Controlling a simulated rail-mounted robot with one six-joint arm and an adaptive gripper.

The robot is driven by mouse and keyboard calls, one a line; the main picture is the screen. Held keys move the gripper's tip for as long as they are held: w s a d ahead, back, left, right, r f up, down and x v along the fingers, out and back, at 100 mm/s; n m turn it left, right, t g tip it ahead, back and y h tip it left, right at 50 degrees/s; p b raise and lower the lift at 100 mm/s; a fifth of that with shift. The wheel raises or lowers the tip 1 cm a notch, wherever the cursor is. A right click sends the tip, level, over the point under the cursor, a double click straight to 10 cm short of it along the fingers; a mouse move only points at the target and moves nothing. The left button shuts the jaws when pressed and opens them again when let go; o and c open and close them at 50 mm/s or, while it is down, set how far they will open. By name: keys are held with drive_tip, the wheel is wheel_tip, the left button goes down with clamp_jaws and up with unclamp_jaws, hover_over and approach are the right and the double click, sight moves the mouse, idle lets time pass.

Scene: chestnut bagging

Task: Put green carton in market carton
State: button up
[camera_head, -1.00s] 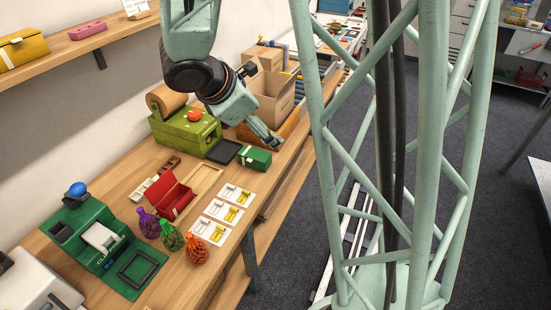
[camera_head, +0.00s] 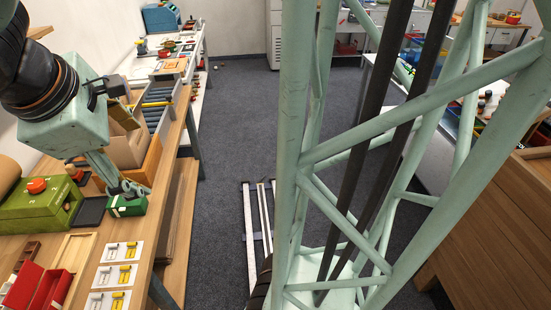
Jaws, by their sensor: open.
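The green carton (camera_head: 129,207), a small dark green box with a white band, sits on the wooden bench near its right edge. My gripper (camera_head: 126,189) is open, just above and behind the green carton in the picture; I cannot tell whether its fingers touch it. An open brown cardboard carton (camera_head: 126,148), likely the market carton, stands farther back on the bench, partly hidden by my arm.
A green machine with a red knob (camera_head: 38,208) and a black tray (camera_head: 90,211) stand left of the green carton. A red open box (camera_head: 40,288), a wooden frame (camera_head: 75,253) and white cards (camera_head: 115,274) lie nearer. Rollers (camera_head: 158,100) are behind the cardboard carton.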

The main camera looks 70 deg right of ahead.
drive_tip(key=s+a+r+m+t+y, duration=0.1)
drive_tip(key=s+a+r+m+y, duration=0.1)
drive_tip(key=s+a, duration=0.4)
drive_tip(key=s+a+r+m+t+y, duration=0.1)
drive_tip(key=s+a+r+m+y, duration=0.2)
drive_tip(key=s+a, duration=0.4)
drive_tip(key=shift+s+a+r+m, duration=0.25)
drive_tip(key=shift+s+r+m, duration=0.5)
drive_tip(key=shift+s+m, duration=0.55)
drive_tip(key=shift+o, duration=0.6)
drive_tip(key=shift+w, duration=0.1)
